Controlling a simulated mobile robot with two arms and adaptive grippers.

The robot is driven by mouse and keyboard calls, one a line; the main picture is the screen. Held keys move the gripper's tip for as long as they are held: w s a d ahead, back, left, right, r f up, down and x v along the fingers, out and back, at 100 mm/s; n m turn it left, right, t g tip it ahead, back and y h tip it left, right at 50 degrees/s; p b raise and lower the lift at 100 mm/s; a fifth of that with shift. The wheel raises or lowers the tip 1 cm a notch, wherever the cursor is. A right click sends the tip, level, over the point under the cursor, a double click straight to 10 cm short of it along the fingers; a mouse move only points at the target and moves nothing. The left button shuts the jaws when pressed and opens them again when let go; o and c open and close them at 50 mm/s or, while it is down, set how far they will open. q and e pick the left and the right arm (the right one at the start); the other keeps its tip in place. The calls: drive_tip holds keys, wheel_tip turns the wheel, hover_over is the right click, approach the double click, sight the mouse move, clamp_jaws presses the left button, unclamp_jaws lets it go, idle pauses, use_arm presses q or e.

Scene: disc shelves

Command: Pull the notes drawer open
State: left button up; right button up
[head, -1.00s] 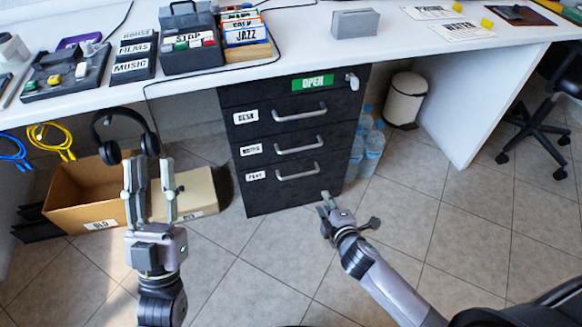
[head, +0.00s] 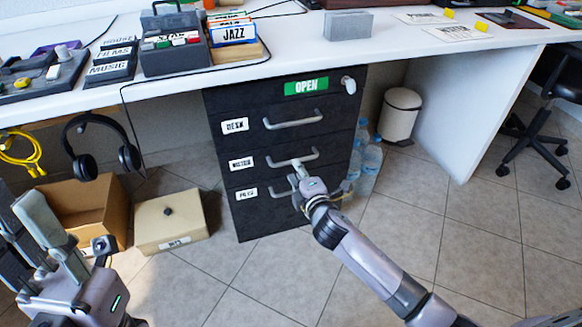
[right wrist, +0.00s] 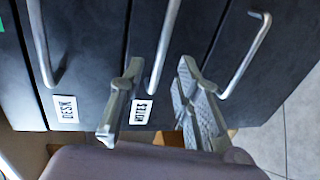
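The notes drawer (head: 222,166) is the middle of three drawers in a black cabinet under the desk, and it looks flush. Its silver bar handle (head: 309,156) is partly behind my right gripper (head: 297,170). In the right wrist view the NOTES label (right wrist: 143,111) and the notes handle (right wrist: 167,35) show. The handle runs between the two spread fingers of my right gripper (right wrist: 160,72); I cannot tell whether they touch it. My left gripper (head: 22,208) is at the lower left of the head view, apart from the cabinet, with its fingers apart and empty.
The desk drawer (head: 335,118) is above and the bottom drawer (head: 247,215) below; both look flush. An open cardboard box (head: 85,205) and a closed box (head: 172,220) stand left on the floor. Water bottles (head: 369,165) and a bin (head: 400,115) stand right. Floor in front is clear.

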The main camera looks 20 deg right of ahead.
drive_tip(key=b+x, duration=0.2)
drive_tip(key=x, duration=0.4)
drive_tip(key=shift+c, duration=0.2)
clamp_jaws()
idle(0.6)
